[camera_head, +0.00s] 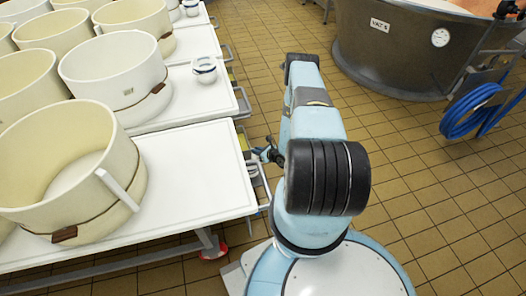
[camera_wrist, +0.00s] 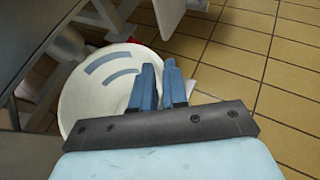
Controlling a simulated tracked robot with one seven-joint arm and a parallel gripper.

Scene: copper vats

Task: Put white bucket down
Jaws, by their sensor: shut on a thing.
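The white bucket (camera_wrist: 88,100) shows in the wrist view as a round white shape with two curved blue-grey bands. It lies left of and behind my fingers, and its right side is partly covered by them. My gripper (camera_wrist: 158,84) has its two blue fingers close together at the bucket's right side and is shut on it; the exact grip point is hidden. In the head view my gripper (camera_head: 268,153) is beside the right edge of the near white table (camera_head: 195,175). The bucket cannot be made out clearly there.
Large cream tubs (camera_head: 75,165) and a white tub (camera_head: 115,75) crowd the tables' left side. A small white pot with blue bands (camera_head: 204,70) stands on the middle table. The near table's right part is bare. Tiled floor (camera_head: 415,200) is open at right, before a copper vat (camera_head: 395,50).

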